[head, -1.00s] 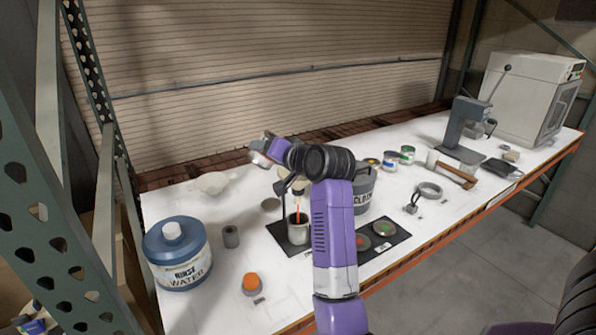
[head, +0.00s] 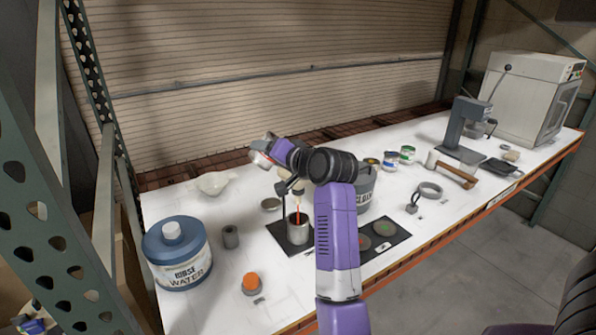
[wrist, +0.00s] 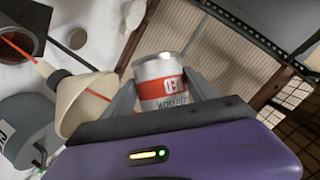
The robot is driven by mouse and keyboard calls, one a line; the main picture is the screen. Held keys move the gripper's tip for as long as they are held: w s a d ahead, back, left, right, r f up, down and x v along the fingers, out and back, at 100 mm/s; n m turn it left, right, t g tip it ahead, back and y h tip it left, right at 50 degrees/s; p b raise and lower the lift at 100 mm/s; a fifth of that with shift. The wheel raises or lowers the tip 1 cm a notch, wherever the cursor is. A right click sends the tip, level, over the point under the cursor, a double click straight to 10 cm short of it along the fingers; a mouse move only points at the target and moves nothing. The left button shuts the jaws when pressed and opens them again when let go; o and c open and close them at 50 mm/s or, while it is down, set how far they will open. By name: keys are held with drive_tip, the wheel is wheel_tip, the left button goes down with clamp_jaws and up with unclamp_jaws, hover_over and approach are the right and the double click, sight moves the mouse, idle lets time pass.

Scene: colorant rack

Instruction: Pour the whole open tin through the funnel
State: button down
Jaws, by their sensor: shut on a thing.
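My gripper (wrist: 158,95) is shut on the open tin (wrist: 163,82), a white tin with a red band. In the head view the tin (head: 261,159) is tipped above the bench at the end of my arm. The cream funnel (wrist: 84,104) is beside the tin in the wrist view; in the head view my arm hides most of it. A thin red stream shows at the funnel's mouth and leaves its spout. It runs down into the metal receiving can (head: 299,234), which stands upright on a black mat. The tin's inside is hidden.
A blue rinse-water jug (head: 177,253) stands at the left. A white bowl (head: 213,183) is behind. A grey pail (head: 366,188) stands close behind my arm. Small tins (head: 398,157), a mallet (head: 456,174) and a press (head: 465,130) are to the right.

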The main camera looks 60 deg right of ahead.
drive_tip(key=shift+r+m+t+b, duration=0.4)
drive_tip(key=shift+m+b, duration=0.3)
drive_tip(key=shift+b, duration=0.25)
idle(1.3)
drive_tip(key=shift+f+m+t+b, duration=0.45)
drive_tip(key=shift+m+b, duration=0.15)
drive_tip(key=shift+b, duration=0.9)
idle(0.7)
drive_tip(key=shift+s+d+r+m+t+b, duration=0.15)
drive_tip(key=shift+r+m+t+b, duration=0.2)
drive_tip(key=shift+m+b, duration=0.5)
idle(1.2)
drive_tip(key=shift+s+d+f+m+t+b, duration=0.35)
drive_tip(key=shift+s+d+b, duration=0.15)
drive_tip(key=shift+b, duration=0.1)
idle(0.9)
